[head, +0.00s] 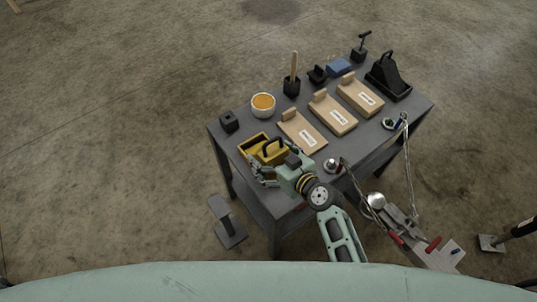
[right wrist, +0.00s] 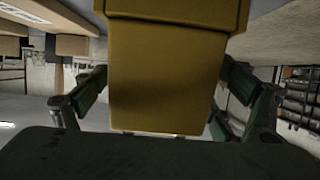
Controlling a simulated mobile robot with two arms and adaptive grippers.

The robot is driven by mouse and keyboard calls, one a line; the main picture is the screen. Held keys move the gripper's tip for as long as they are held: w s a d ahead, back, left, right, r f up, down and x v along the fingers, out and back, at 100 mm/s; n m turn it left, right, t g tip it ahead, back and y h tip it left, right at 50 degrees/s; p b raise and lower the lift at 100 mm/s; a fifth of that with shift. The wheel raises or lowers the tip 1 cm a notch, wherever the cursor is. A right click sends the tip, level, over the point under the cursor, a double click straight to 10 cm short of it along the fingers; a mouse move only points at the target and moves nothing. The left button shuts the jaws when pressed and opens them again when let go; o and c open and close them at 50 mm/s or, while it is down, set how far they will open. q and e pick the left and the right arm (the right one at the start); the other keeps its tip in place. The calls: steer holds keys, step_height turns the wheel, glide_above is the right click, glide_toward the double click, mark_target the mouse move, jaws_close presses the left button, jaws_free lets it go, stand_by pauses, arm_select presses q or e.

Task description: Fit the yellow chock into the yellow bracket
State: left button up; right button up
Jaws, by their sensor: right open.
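The yellow chock (head: 275,156) with a black arched handle is at the front left of the grey table. The yellow bracket (head: 250,141), a shallow open frame, is right beside it on the left; whether the chock overlaps its edge cannot be told. My right gripper (head: 264,170) is at the chock's near side, open. In the right wrist view a yellow block, seemingly the chock (right wrist: 165,75), fills the middle, with the open fingers of my right gripper (right wrist: 160,95) on either side and a gap each side. My left gripper is not in view.
The grey table (head: 225,140) also holds a black block (head: 228,121), a white bowl (head: 263,105) with orange contents, several wooden chocks (head: 332,113) and a large black chock (head: 387,77). A trailer coupling with chains (head: 395,215) stands at the table's near right.

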steer(key=c, duration=1.6)
steer(key=shift+r, duration=0.15)
steer(key=shift+c, duration=0.9)
